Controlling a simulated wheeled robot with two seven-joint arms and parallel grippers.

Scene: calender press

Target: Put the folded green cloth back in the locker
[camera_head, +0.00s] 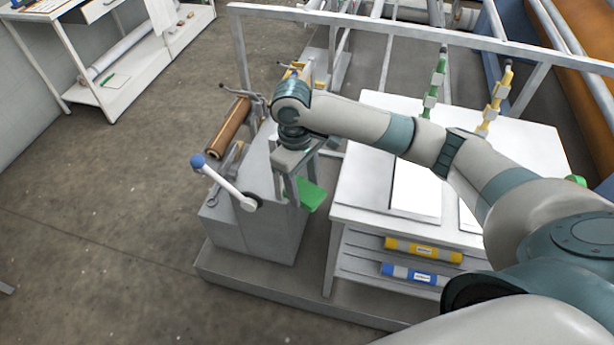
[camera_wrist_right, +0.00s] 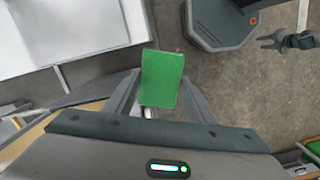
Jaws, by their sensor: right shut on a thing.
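The folded green cloth (camera_head: 308,194) is held by my right gripper (camera_head: 297,200), which points down beside the grey machine housing. In the right wrist view the green cloth (camera_wrist_right: 161,79) sits between the two fingers of my right gripper (camera_wrist_right: 158,90), which are shut on it. The cloth hangs in the air, in the gap between the grey machine and the white table. I cannot make out a locker in either view.
A white table (camera_head: 350,196) with sheets on top and yellow and blue rolls (camera_head: 423,250) on its shelves stands at right. The grey machine (camera_head: 250,232) has a blue-knobbed lever (camera_head: 222,180). Grey rails (camera_head: 420,28) cross behind. Open floor (camera_head: 110,200) lies at left.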

